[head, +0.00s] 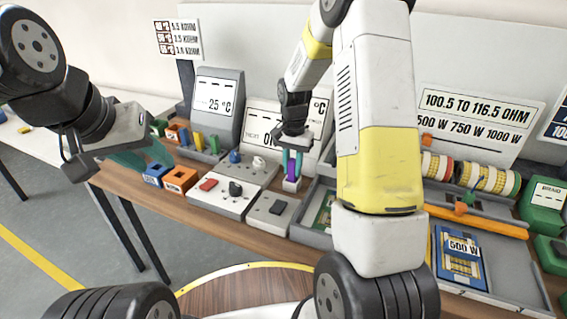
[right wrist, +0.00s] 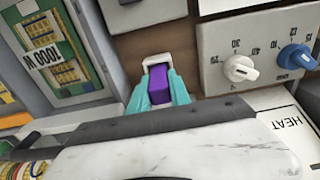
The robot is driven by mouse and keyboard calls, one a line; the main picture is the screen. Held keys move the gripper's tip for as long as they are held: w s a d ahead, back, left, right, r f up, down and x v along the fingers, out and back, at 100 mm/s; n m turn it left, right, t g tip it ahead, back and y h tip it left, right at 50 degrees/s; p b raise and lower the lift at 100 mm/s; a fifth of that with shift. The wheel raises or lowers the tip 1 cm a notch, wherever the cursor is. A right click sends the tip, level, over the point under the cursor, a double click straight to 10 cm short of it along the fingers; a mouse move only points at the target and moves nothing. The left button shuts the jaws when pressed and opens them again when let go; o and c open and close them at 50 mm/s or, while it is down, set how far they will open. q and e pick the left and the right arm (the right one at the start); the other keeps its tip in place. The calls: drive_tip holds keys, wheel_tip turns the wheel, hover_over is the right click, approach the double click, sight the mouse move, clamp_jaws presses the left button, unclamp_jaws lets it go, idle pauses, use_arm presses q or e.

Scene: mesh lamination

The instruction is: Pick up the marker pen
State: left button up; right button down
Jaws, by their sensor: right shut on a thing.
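The marker pen (head: 291,169) is purple and stands upright in a small pale holder (head: 291,185) on the workbench. My right gripper (head: 292,162) comes down from above and is shut on the pen, with its teal fingers on either side. In the right wrist view the purple pen (right wrist: 158,85) shows between the teal fingertips, with the white holder (right wrist: 157,63) just beyond it. I cannot tell whether the pen is still seated in the holder. My left gripper (head: 143,158) is over the left end of the bench, away from the pen; its teal fingers look apart and empty.
A tray with a 500 W card (head: 459,257) is at right. My right arm hides part of the bench.

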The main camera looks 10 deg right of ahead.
drive_tip(key=shift+r, duration=0.1)
wheel_tip(320, 180, up, 10)
drive_tip(key=shift+f, duration=0.1)
idle(0.3)
